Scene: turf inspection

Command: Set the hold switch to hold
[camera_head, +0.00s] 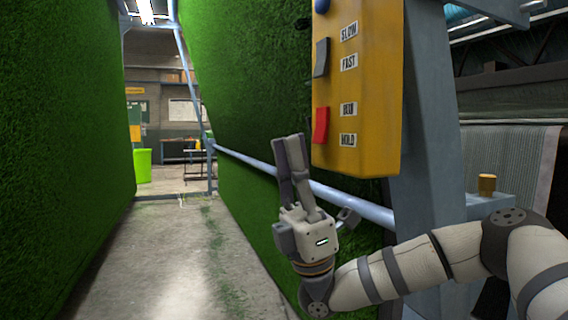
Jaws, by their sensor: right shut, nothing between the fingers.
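The hold switch is a red rocker (321,126) low on the yellow control box (377,90), at the right of the head view. Two labels stand beside it; the lower one reads HOLD (348,140) and the upper one is hard to read. The red rocker looks tilted, but I cannot tell for sure which label it is set to. My right gripper (290,140) is shut and empty, pointing up, just left of the red rocker and slightly lower. A gap shows between them in the picture. My left gripper is not in view.
A grey rocker (321,58) with SLOW and FAST labels sits above, and a blue button (322,6) is at the top. A blue rail (255,162) runs behind my gripper along the green turf wall (235,80). The concrete aisle (160,240) at left is clear.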

